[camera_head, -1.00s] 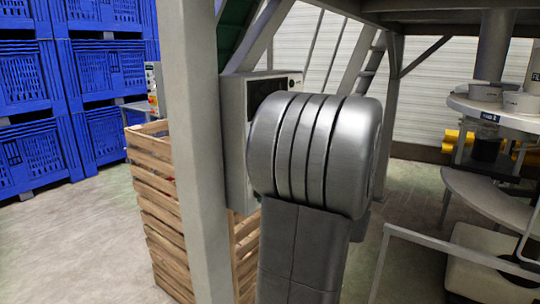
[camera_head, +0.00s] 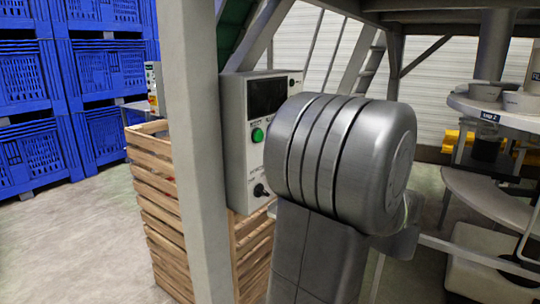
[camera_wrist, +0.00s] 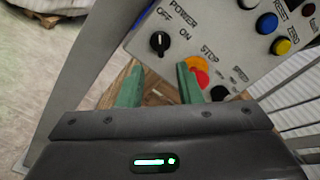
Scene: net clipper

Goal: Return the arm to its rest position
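My arm (camera_head: 330,165) shows as a grey ribbed joint and link in the head view, in front of a control box (camera_head: 237,150). My gripper is hidden in that view. In the wrist view my gripper (camera_wrist: 158,83) has two green fingers set apart with an empty gap between them. The box's panel (camera_wrist: 215,30) is beyond them, with a black POWER knob (camera_wrist: 160,43) just above the gap. A red-orange STOP button (camera_wrist: 201,78) on yellow is partly hidden by the right finger; I cannot tell whether they touch.
A pale post (camera_head: 195,150) and a slatted wooden crate (camera_head: 155,205) stand left of the box. Blue crates (camera_head: 30,150) are stacked at far left. A round metal table (camera_head: 490,195) and a rail (camera_head: 460,250) are at right. Open floor (camera_head: 80,250) lies at left.

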